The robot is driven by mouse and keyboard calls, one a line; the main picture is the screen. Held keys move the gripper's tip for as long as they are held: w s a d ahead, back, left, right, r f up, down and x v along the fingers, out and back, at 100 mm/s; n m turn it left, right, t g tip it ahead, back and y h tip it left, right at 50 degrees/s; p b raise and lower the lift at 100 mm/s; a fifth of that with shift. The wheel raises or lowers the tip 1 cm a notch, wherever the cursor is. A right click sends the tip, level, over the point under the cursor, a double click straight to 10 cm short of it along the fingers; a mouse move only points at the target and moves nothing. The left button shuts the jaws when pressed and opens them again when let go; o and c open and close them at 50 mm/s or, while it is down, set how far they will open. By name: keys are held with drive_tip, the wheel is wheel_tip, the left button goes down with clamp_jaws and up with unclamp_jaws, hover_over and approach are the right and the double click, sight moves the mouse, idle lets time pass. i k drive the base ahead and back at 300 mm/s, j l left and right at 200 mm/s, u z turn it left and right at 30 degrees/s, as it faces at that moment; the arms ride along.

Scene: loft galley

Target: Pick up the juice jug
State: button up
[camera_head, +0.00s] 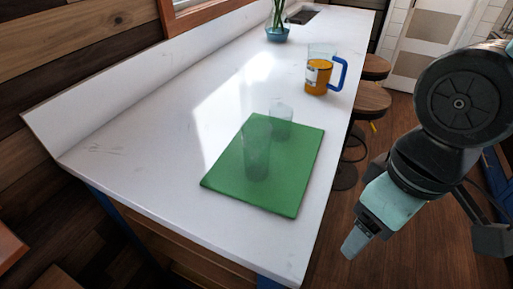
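The juice jug (318,76) stands upright on the white counter toward its right edge, beyond the green board. It is clear, with orange juice in its lower part, a pale label and a blue handle on its right side. My gripper (354,243) hangs at the lower right, off the counter's right edge and above the wood floor. It is well apart from the jug and nearer to the camera. Only one side of the gripper shows, so I cannot tell whether its fingers are open or shut. Nothing is seen held in it.
A green board (229,181) lies on the white counter (130,178). A tall clear glass (257,150) and a shorter one (281,121) stand on it. Stools (371,99) stand along the right side. The counter's left part is clear.

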sight(322, 58)
drive_tip(key=u, duration=0.65)
drive_tip(key=i+l+u, duration=0.1)
drive_tip(key=l+u, duration=0.6)
drive_tip(key=u, duration=0.2)
drive_tip(key=l+u, duration=0.45)
drive_tip(key=k+l, duration=0.1)
drive_tip(key=l, duration=0.35)
drive_tip(key=k+l+u, duration=0.1)
drive_tip(key=l, duration=0.3)
drive_tip(key=k+l+u, duration=0.1)
drive_tip(key=l, duration=0.35)
